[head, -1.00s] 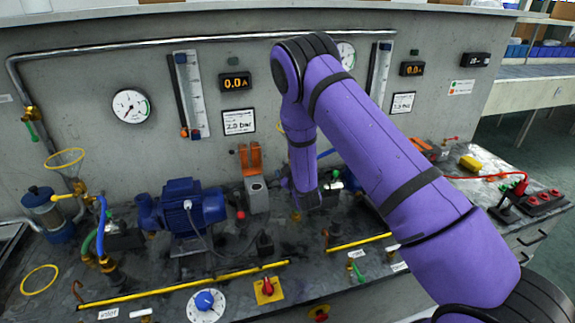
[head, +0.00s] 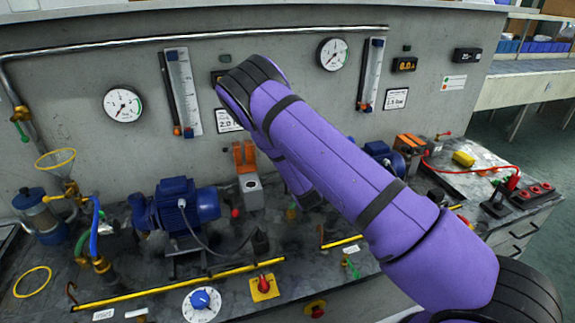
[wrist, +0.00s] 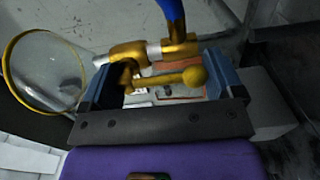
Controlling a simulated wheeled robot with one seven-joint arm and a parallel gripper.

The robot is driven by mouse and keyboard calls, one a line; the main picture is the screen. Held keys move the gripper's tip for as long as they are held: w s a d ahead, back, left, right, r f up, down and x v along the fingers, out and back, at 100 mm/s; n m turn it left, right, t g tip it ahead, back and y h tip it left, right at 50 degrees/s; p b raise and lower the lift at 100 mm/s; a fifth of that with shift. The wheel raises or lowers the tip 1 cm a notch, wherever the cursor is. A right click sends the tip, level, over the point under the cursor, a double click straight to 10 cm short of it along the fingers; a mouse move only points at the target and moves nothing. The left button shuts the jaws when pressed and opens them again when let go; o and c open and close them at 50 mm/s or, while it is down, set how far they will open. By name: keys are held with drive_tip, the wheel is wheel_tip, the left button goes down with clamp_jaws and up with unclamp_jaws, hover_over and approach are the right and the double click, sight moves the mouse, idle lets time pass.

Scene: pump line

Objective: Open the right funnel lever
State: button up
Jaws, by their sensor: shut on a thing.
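In the wrist view a yellow-brass lever (wrist: 165,80) with a round ball end lies sideways between my gripper's (wrist: 165,72) two dark blue fingers. My gripper is shut on this lever. The lever sits at a brass valve (wrist: 140,56) with a blue hose (wrist: 175,12) rising from it. A funnel (wrist: 45,72) with a yellow rim is to the left of the gripper. In the head view my purple arm hides my gripper, the lever and the right funnel.
In the head view another funnel (head: 55,158) with a yellow rim stands at the left. A blue pump motor (head: 185,205) and an orange-topped grey block (head: 249,185) stand on the bench. A red cable (head: 470,172) lies at the right.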

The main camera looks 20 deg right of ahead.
drive_tip(key=shift+w+d+r+n, duration=0.2)
drive_tip(key=shift+r+n, duration=0.1)
drive_tip(key=shift+r, duration=0.1)
drive_tip(key=o, duration=1.1)
drive_tip(key=shift+s, duration=0.1)
drive_tip(key=shift+c, duration=0.2)
drive_tip(key=shift+s+f, duration=0.15)
drive_tip(key=shift+s, duration=0.2)
drive_tip(key=s, duration=1)
drive_tip(key=shift+s, duration=0.1)
